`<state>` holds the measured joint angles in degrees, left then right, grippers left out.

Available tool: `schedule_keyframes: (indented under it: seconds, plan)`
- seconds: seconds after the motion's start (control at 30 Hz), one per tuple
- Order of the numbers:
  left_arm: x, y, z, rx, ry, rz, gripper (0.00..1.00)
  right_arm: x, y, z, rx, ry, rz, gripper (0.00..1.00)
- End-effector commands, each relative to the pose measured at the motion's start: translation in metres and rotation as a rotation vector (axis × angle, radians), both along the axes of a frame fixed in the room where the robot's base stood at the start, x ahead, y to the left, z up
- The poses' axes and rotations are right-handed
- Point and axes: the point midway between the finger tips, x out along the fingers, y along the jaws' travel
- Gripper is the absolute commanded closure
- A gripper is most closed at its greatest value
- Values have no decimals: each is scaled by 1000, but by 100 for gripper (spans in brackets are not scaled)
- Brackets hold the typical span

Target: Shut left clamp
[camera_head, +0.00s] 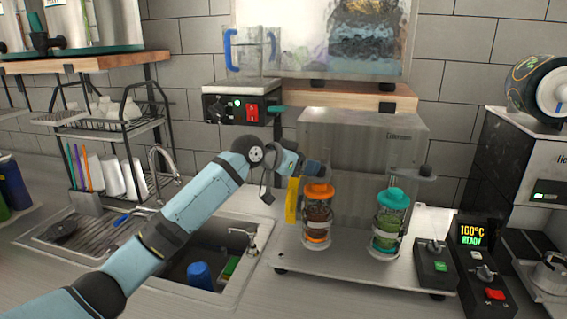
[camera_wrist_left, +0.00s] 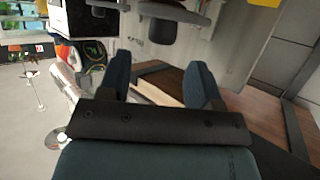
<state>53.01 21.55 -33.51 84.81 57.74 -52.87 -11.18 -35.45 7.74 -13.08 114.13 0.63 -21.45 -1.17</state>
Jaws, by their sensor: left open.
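The cup sealer (camera_head: 350,150) is a grey metal box on a steel base. An orange-lidded cup (camera_head: 317,213) stands upright at its left station and a teal-lidded cup (camera_head: 390,222) at its right station. On the right, a grey clamp arm with a dark knob (camera_head: 426,171) sticks out at lid height. My left gripper (camera_head: 312,168) is just above and left of the orange lid, and hides most of the left clamp area. Its two fingers show apart in the left wrist view (camera_wrist_left: 157,82); I see nothing clearly held between them. Contact with the clamp cannot be told. My right gripper is out of view.
A yellow strip (camera_head: 292,200) hangs beside the sealer's left side. A sink (camera_head: 215,235) with a blue cup (camera_head: 200,275) lies left. A switch box (camera_head: 437,262) and a lit 160°C display (camera_head: 472,233) stand right. A shelf (camera_head: 345,95) is above.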

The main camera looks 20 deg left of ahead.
Motion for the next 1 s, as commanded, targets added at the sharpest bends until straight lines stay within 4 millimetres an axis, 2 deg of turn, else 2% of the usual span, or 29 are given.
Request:
schedule_keyframes:
  seconds: [0.2, 0.4, 1.0]
  plan:
    - [-33, 32, 16, 0, -2, 1, 42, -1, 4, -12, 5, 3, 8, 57]
    - [-52, 49, 28, 0, 0, 0, 42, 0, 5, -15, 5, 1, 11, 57]
    - [-57, 53, 32, 0, 0, -1, 42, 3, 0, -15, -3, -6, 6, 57]
